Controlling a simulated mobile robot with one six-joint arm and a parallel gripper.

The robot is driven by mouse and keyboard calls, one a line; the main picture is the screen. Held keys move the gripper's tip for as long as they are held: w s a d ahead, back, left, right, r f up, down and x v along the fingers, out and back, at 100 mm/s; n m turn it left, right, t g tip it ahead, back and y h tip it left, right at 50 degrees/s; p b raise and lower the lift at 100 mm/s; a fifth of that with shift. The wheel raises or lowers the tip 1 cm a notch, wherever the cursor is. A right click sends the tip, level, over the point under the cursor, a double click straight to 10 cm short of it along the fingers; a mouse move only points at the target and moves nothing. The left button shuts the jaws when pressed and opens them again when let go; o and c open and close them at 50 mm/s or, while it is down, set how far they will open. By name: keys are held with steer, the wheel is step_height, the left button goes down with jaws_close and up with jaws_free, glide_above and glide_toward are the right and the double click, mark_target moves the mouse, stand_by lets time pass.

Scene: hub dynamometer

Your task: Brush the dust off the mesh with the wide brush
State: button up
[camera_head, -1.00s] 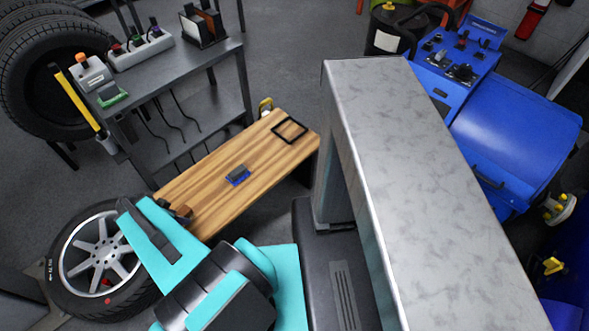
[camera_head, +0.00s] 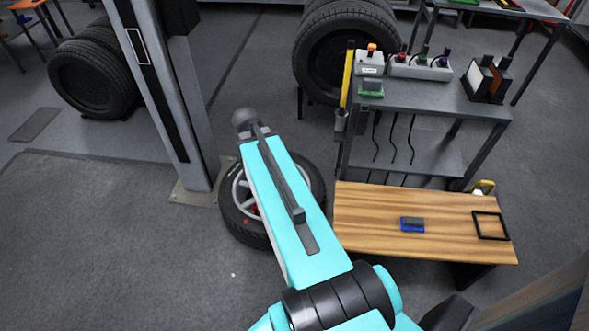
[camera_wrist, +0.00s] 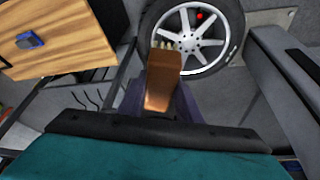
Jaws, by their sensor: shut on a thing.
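My gripper (camera_wrist: 160,98) is shut on a brown wooden brush (camera_wrist: 164,78) in the wrist view. Pale bristles show at the brush's far end, and it is held in the air with the wheel beyond it. In the head view the gripper and brush are hidden behind my turquoise arm. A thin black square frame (camera_head: 490,226) lies flat at the right end of the wooden bench (camera_head: 365,240). Wood shows inside it, and I cannot tell whether it holds the mesh. Dust is too small to make out.
A blue block with a grey top (camera_head: 412,224) lies mid-bench. Behind stands a grey shelf (camera_head: 430,100) with switch boxes and a rack. An alloy wheel (camera_head: 312,178) lies on the floor by a grey post (camera_head: 185,100). Open floor is at left.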

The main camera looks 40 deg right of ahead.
steer(key=w+a+r+n+t+y, duration=0.1)
steer(key=w+a+r+n, duration=0.3)
steer(key=a+r, duration=0.4)
steer(key=w+a+r+n+t+y, duration=0.1)
steer(key=w+a+r+n, duration=0.3)
steer(key=a+r, duration=0.5)
steer(key=w+a+r+n+t+y, duration=0.1)
steer(key=w+a+r+n, duration=0.3)
steer(key=a+r, duration=0.5)
steer(key=a+n+y, duration=0.1)
steer(key=a+n, duration=0.1)
steer(key=a, duration=0.1)
steer(key=shift+w+a, duration=0.3)
steer(key=shift+w, duration=0.05)
steer(key=shift+s+f, duration=0.1)
steer(key=shift+s, duration=0.05)
